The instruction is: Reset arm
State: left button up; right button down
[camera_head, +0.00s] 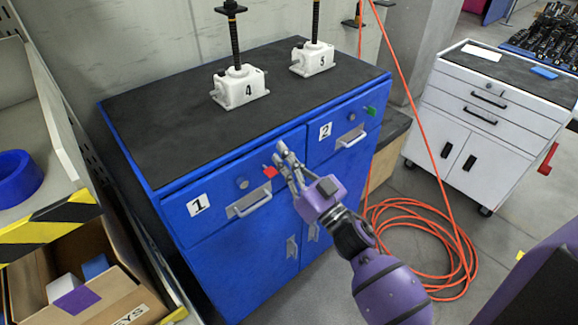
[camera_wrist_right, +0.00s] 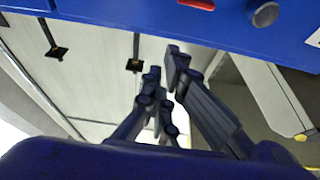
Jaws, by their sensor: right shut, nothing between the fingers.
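My right arm comes in from the lower right of the head view. Its purple and grey gripper (camera_head: 284,158) is in front of the blue cabinet (camera_head: 225,270), near the gap between drawers 1 and 2. The fingers are together with nothing between them, and they also show in the right wrist view (camera_wrist_right: 166,62). A red tag (camera_head: 270,171) on the drawer front is just left of the fingers. Whether the fingers touch the cabinet cannot be told. My left gripper is in neither view.
An orange hose (camera_head: 425,240) lies coiled on the floor to the right. A white tool cart (camera_head: 490,115) stands farther right. A shelf with a blue tape roll (camera_head: 18,178) is left.

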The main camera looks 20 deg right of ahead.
jog(key=shift+b+v, duration=1.2)
jog(key=shift+v, duration=3.75)
jog(key=s+d+f+m+g+h+p, duration=0.1)
jog(key=s+d+f+g+h, duration=0.2)
jog(key=f, duration=0.6)
jog(key=s+f+m+g+h+p, duration=0.1)
jog(key=s+f+g+h, duration=0.25)
jog(key=f, duration=0.55)
pick_arm(q)
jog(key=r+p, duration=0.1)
jog(key=p, duration=0.2)
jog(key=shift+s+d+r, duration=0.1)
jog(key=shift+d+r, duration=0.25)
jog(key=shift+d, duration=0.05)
pick_arm(e)
jog(key=s+a+f+g, duration=0.1)
jog(key=s+f+g, duration=0.1)
jog(key=s, duration=0.4)
jog(key=s+a+f+g, duration=0.1)
jog(key=s+a+f, duration=0.1)
jog(key=s+f, duration=0.2)
jog(key=s+a+f+m+g, duration=0.1)
jog(key=s+a+f+g, duration=0.1)
jog(key=s, duration=0.7)
jog(key=shift+f+g, duration=0.35)
jog(key=shift+f, duration=0.55)
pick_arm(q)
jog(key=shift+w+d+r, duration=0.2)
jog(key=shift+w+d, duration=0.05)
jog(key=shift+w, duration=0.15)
